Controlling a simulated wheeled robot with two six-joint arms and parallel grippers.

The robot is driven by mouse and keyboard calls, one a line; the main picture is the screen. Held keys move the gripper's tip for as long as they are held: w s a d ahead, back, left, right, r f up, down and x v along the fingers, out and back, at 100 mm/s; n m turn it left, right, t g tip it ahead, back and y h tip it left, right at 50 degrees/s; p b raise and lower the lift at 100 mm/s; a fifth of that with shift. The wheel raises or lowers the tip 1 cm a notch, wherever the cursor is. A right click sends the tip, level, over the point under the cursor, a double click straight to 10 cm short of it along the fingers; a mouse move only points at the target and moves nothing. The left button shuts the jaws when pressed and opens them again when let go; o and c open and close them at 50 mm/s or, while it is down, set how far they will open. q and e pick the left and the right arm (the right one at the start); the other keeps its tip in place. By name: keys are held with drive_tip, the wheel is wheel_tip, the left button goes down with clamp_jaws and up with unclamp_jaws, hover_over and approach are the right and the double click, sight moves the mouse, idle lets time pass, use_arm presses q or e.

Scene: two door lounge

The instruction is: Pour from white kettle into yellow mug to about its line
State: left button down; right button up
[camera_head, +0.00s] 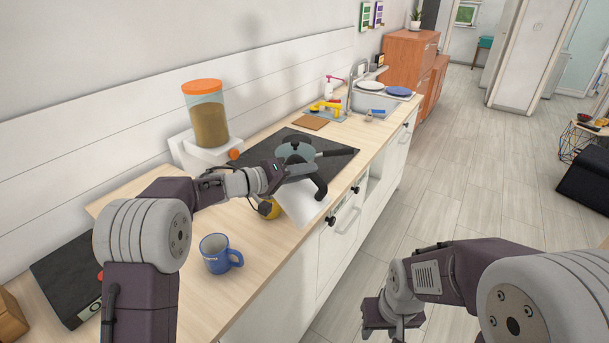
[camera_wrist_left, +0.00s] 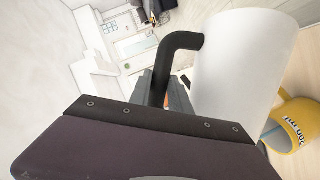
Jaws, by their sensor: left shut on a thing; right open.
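The white kettle (camera_head: 301,207) is held above the counter and looks tilted. My left gripper (camera_head: 292,171) is shut on its black handle (camera_head: 320,187). In the left wrist view the kettle's white body (camera_wrist_left: 244,75) and handle (camera_wrist_left: 165,65) fill the middle and right. The yellow mug (camera_head: 270,209) stands upright on the counter, partly hidden behind my left arm and the kettle. In the left wrist view the mug (camera_wrist_left: 301,117) shows dark lettering beside the kettle; a bluish patch shows at it, but I cannot tell its level. My right gripper (camera_head: 380,317) is open and empty, low over the floor.
A blue mug (camera_head: 216,254) stands on the near counter (camera_head: 250,283). A black hob (camera_head: 335,151) with a grey pan (camera_head: 295,150) lies beyond the kettle. An orange-lidded jar (camera_head: 207,115) stands on a white appliance near the wall. A sink and plates are farther back.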

use_arm(q)
drive_tip(key=shift+a+r+b, duration=0.1)
drive_tip(key=shift+r+b, duration=0.15)
drive_tip(key=shift+b, duration=0.65)
use_arm(e)
drive_tip(key=shift+f, duration=1)
use_arm(q)
drive_tip(key=shift+r, duration=0.15)
use_arm(e)
drive_tip(key=shift+a+r, duration=0.1)
drive_tip(key=shift+r, duration=0.15)
use_arm(q)
drive_tip(key=shift+w+a+r+p, duration=0.1)
drive_tip(key=shift+w+p, duration=0.05)
drive_tip(key=shift+p, duration=0.4)
use_arm(e)
drive_tip(key=shift+w+a+r, duration=0.1)
drive_tip(key=shift+a+r, duration=0.25)
drive_tip(key=shift+a, duration=0.05)
use_arm(q)
drive_tip(key=shift+w+a+r+n+p, duration=0.1)
drive_tip(key=shift+a+n+p, duration=0.05)
drive_tip(key=shift+n+p, duration=0.3)
use_arm(e)
drive_tip(key=shift+a+r, duration=0.45)
drive_tip(key=shift+a, duration=0.1)
drive_tip(key=shift+f, duration=0.15)
